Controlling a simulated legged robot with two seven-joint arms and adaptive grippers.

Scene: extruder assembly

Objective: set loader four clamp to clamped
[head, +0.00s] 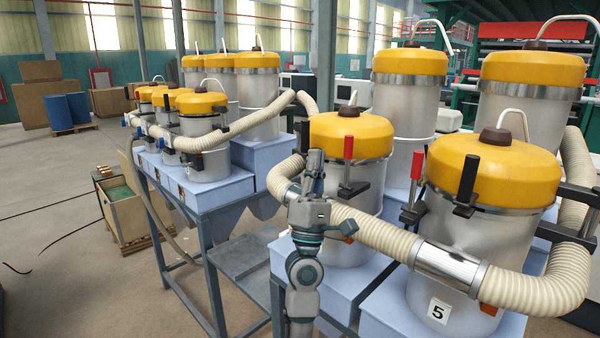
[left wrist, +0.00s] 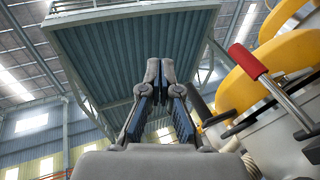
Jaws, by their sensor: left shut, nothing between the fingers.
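The loader beside the one labelled 5 has a yellow lid (head: 350,127) and a grey drum; I see no number on it, but its place fits loader four. Its front clamp has a red-tipped lever (head: 348,150) standing upright above a dark bracket. A red-handled clamp lever (left wrist: 250,63) also shows at the right in the left wrist view, tilted beside yellow lids. My left gripper (head: 315,160) points up just left of that clamp, apart from it. In the left wrist view its fingertips (left wrist: 160,68) meet with nothing between them. My right gripper is out of view.
A ribbed cream hose (head: 375,232) crosses just right of my left wrist, in front of the drum. The loader labelled 5 (head: 440,311) stands at the right, with dark-handled (head: 467,178) and red-handled (head: 417,166) clamps. More loaders stand behind. Open floor lies at the left.

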